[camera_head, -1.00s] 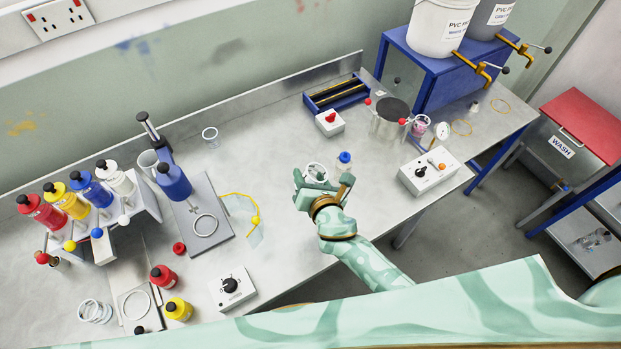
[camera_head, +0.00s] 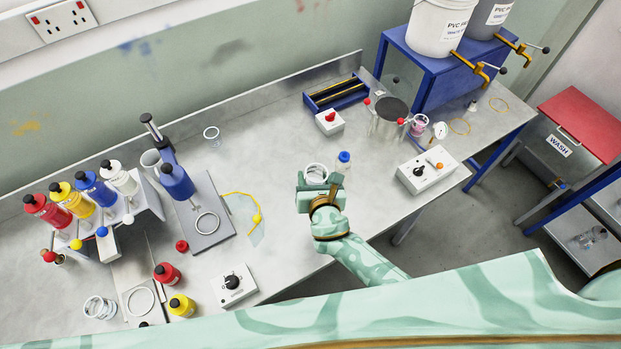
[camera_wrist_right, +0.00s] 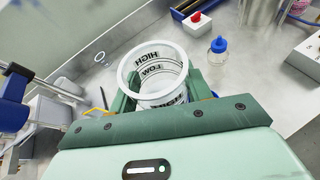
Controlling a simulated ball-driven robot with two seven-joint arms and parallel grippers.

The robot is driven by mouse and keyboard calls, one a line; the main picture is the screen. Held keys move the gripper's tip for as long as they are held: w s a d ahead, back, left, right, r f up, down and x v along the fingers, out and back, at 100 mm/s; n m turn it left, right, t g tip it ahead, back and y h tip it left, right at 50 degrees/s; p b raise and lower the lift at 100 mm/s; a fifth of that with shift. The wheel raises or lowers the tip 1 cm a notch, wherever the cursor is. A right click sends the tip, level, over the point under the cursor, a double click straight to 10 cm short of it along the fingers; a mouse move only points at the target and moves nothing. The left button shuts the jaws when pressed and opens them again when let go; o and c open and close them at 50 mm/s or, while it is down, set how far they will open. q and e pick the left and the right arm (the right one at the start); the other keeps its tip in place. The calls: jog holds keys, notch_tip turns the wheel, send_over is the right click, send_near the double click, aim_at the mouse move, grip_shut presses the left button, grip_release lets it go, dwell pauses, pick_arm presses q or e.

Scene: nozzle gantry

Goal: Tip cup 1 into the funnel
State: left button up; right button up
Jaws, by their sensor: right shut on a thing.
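A clear cup with a white rim (camera_head: 316,172) is between the fingers of my right gripper (camera_head: 318,184), above the front of the bench. In the right wrist view the cup (camera_wrist_right: 160,62) shows HIGH and LOW marks and an open mouth; the green gripper fingers (camera_wrist_right: 163,95) are shut on its sides. I see no liquid in it and cannot read a number. A grey funnel-like cone (camera_head: 150,160) stands beside the blue-bottle stand at the left, well apart from the cup. My left gripper is not in view.
A small blue-capped bottle (camera_head: 344,160) stands just right of the held cup. A yellow cord (camera_head: 255,212) lies between the gripper and the stand plate (camera_head: 212,236). Another clear cup (camera_head: 211,133) stands at the back. The bench between is mostly clear.

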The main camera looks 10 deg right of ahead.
aim_at(314, 168)
dwell(0.3)
notch_tip(314, 168, up, 3)
jog(key=p, duration=0.3)
jog(key=shift+r, duration=0.1)
jog(key=shift+d, duration=0.1)
dwell(0.5)
